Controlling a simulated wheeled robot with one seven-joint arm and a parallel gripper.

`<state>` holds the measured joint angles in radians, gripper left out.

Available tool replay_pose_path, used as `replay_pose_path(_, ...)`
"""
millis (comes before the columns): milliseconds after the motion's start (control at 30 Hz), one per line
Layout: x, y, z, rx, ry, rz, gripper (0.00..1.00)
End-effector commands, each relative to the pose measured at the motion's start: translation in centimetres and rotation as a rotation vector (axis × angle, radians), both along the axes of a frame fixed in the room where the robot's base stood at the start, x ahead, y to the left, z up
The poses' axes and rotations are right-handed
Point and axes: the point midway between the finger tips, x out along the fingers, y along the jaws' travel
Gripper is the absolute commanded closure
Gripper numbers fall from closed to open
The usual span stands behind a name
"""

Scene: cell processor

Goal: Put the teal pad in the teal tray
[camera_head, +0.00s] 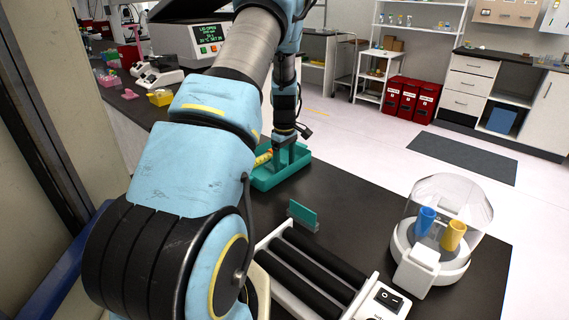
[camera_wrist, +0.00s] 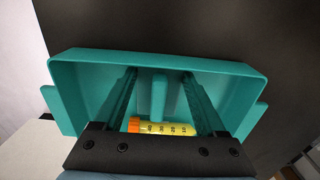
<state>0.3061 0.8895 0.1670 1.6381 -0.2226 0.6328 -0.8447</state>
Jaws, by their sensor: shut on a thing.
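The teal tray (camera_head: 262,183) stands on the dark bench; the wrist view shows its far wall (camera_wrist: 90,62) and end flanges. My gripper (camera_head: 291,150) is low over the tray, fingers pointing down into it. Its two dark fingers (camera_wrist: 158,72) appear in the wrist view. An upright teal strip between them looks like the teal pad (camera_wrist: 158,95); its colour matches the tray, so its outline and contact with the fingers are hard to tell. A yellow tube with an orange cap (camera_wrist: 160,128) lies in the tray, partly hidden by my gripper's palm; it also shows in the head view (camera_head: 264,157).
Another upright teal plate (camera_head: 303,213) stands on the bench nearer to me. A tube roller (camera_head: 318,262) and a clear-lidded centrifuge (camera_head: 437,240) with blue and yellow tubes stand at the front right. The bench between the tray and centrifuge is clear.

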Motion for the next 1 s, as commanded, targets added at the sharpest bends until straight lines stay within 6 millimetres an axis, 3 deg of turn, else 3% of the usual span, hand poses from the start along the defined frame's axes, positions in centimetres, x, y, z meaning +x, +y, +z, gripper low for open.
replay_pose_path(200, 0.0, 0.0, -0.4, 0.001, 0.001, 0.0, 1.0)
replay_pose_path(233, 0.0, 0.0, -0.4, 0.001, 0.001, 0.0, 0.24)
replay_pose_path(433, 0.0, 0.0, -0.3, 0.001, 0.001, 0.0, 0.02)
replay_pose_path(800, 0.0, 0.0, 0.4, 0.001, -0.001, 0.0, 0.0)
replay_pose_path(1000, 0.1, -0.1, 3.7, -0.001, -0.005, -0.001, 0.0)
